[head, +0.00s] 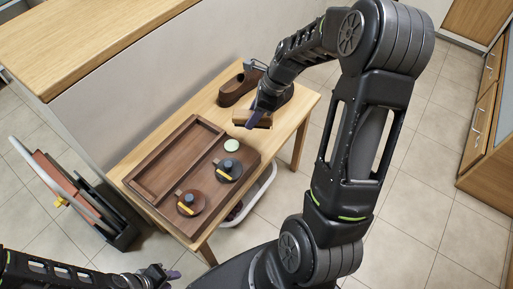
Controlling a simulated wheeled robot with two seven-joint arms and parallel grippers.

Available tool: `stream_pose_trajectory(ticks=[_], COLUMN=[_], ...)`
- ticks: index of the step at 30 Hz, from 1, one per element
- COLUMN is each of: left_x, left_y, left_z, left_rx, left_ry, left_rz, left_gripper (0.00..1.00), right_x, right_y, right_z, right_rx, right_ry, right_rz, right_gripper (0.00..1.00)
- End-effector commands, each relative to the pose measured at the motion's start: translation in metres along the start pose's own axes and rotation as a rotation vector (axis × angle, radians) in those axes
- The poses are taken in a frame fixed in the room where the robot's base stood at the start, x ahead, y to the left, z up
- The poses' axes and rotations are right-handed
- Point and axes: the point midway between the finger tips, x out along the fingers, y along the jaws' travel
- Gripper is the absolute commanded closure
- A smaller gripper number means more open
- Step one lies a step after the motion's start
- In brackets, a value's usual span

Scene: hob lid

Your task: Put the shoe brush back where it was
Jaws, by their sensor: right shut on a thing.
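My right gripper (259,113) is over the far right part of the wooden table (303,103). It is shut on a small brown wooden block, which I take for the shoe brush (247,119). The brush is low, at or just above the table top, and partly hidden by the gripper; I cannot tell whether it touches the table. My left gripper (166,274) is at the bottom left, away from the table; its finger gap does not show clearly.
A dark brown wooden holder (231,92) stands behind the brush. A white bin (262,186) stands below.

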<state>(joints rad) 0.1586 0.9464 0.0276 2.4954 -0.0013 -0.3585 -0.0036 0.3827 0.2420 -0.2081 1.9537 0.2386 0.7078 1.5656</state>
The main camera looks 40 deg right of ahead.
Motion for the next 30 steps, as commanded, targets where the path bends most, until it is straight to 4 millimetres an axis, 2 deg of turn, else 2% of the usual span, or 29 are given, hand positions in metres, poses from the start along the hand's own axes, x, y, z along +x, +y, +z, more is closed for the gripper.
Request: stream_pose_trajectory(ticks=[5, 16, 25, 30], left_x=[0.006, 0.006, 0.020, 0.022], left_y=[-0.002, -0.002, -0.008, -0.009], left_z=[0.000, 0.000, 0.000, 0.000], left_rx=[0.000, 0.000, 0.000, 0.000], left_ry=[0.001, 0.001, 0.000, 0.000], left_rz=[0.000, 0.000, 0.000, 0.000], left_gripper=[0.69, 0.69, 0.69, 0.69], right_x=[-0.004, -0.002, 0.043, 0.053], right_y=[-0.004, -0.005, -0.004, -0.005], right_z=[-0.008, -0.010, -0.029, -0.034], right_rx=[0.097, 0.104, 0.105, 0.103], right_ry=[0.002, 0.004, 0.005, 0.004], right_rz=[-0.053, -0.055, -0.052, -0.055], right_gripper=[0.94, 0.94, 0.94, 0.94])
